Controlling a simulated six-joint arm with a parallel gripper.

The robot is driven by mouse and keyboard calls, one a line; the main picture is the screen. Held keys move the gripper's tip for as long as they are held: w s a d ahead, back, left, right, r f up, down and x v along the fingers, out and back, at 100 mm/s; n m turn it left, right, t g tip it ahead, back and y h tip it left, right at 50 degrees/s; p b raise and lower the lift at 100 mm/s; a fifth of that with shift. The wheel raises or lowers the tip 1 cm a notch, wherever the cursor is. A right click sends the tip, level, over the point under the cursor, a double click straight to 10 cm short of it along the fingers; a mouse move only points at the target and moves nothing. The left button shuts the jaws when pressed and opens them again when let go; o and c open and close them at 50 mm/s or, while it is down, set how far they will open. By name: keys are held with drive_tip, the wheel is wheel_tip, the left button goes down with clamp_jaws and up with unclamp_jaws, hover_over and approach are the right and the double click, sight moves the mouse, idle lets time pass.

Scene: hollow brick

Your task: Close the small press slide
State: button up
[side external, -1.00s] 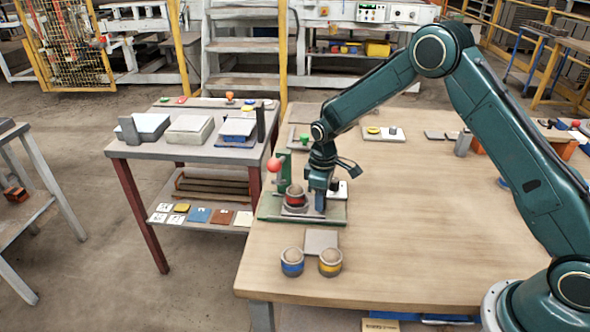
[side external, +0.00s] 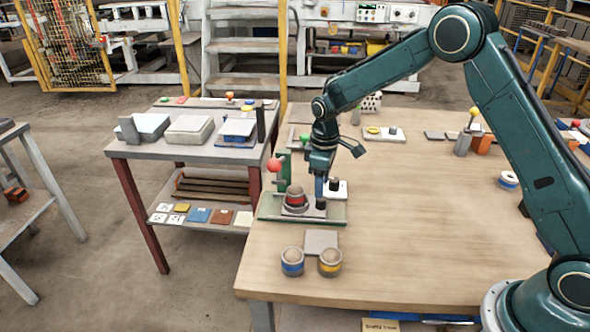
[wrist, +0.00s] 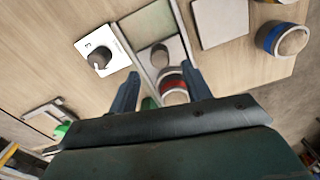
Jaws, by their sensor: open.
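The small press stands at the left edge of the wooden table, with a green base plate (side external: 330,213), a green column and a red ball (side external: 274,165) on its lever. A red-banded cup (side external: 296,197) sits on a grey part of the press; it also shows in the wrist view (wrist: 173,88). A grey slide with a round knob (wrist: 160,52) lies beside the cup; the knob also shows in the side view (side external: 321,204). My gripper (side external: 320,194) is open and empty, pointing down just above the knob. In the wrist view its fingers (wrist: 159,76) stand apart; contact cannot be told.
A white plate with a dark knob (wrist: 100,58) lies close beside the press. A blue-banded cup (side external: 292,262), a yellow-banded cup (side external: 330,262) and a grey square plate (side external: 320,241) sit in front. The table to the right is mostly clear.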

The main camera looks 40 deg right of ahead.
wheel_tip(320, 180, up, 8)
drive_tip(key=shift+r, duration=0.15)
idle(0.4)
drive_tip(key=shift+w+d+f, duration=0.1)
drive_tip(key=shift+d+f, duration=0.1)
drive_tip(key=shift+f, duration=0.05)
drive_tip(key=c, duration=1)
drive_tip(key=d+f+m+y, duration=0.1)
drive_tip(key=w+d+f+m+y, duration=0.1)
drive_tip(key=d+f, duration=0.1)
drive_tip(key=d+f+m+y, duration=0.1)
drive_tip(key=d+f+m, duration=0.1)
drive_tip(key=shift+w+d+f+t+y, duration=0.1)
drive_tip(key=shift+w+d+t+y, duration=0.1)
drive_tip(key=shift+w+t+y, duration=0.1)
clamp_jaws()
drive_tip(key=s+d+f+m+t+y, duration=0.1)
drive_tip(key=s+d+m+y, duration=0.1)
drive_tip(key=d+m+y, duration=0.3)
drive_tip(key=shift+s+d+f+m+t, duration=0.15)
drive_tip(key=shift+d+f+m+t, duration=0.25)
drive_tip(key=shift+d, duration=0.4)
